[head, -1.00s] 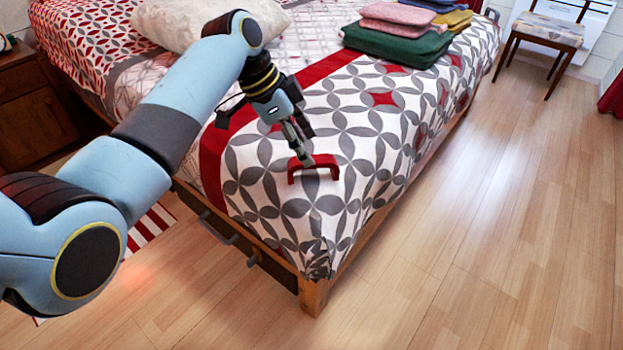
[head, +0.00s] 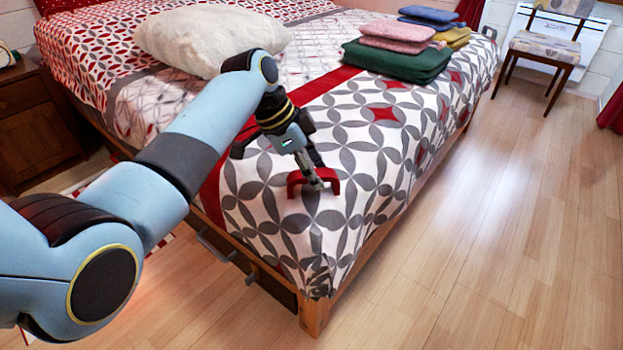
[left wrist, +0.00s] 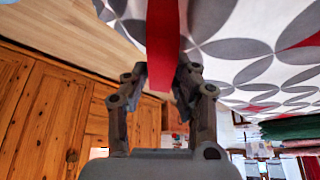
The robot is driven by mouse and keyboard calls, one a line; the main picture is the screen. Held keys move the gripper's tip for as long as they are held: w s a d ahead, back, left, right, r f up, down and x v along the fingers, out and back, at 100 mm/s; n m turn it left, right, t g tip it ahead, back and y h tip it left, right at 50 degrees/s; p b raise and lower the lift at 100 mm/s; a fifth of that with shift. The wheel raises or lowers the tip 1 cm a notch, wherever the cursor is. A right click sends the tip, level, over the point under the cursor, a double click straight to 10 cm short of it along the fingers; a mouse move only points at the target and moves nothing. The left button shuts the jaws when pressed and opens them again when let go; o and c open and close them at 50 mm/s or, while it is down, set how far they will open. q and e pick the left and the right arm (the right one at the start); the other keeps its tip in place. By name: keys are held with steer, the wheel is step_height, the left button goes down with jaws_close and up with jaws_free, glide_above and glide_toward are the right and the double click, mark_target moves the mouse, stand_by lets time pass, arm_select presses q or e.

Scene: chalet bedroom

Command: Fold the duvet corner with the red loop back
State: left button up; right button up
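The duvet (head: 345,135) is white with grey petal shapes, red diamonds and a red band, and lies over the bed to the near corner. The red loop (head: 298,180) stands up from the duvet near that corner. In the left wrist view the loop (left wrist: 162,45) is a red strip running down between the fingers. My left gripper (head: 322,182) is at the loop, with its fingers on both sides of the strip. The fingers are drawn in and seem to touch its edges. The duvet corner hangs over the wooden bed end. My right gripper is not in view.
Folded green (head: 398,62), pink and other coloured textiles lie stacked further back on the bed. A pale pillow (head: 210,38) lies at the back left. A bedside cabinet (head: 38,115) stands left, a chair (head: 545,48) far right. The wooden floor (head: 480,240) on the right is clear.

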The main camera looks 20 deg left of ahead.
arm_select(q)
jaws_close()
steer(key=shift+w+a+r+g+h+p, duration=0.15)
steer(key=shift+w+r+g+p, duration=0.15)
steer(key=shift+r, duration=0.2)
steer(key=shift+w+a+r+g+h+p, duration=0.15)
steer(key=shift+w+r+g+p, duration=0.05)
steer(key=shift+w+r+g, duration=0.25)
steer(key=shift+s, duration=0.1)
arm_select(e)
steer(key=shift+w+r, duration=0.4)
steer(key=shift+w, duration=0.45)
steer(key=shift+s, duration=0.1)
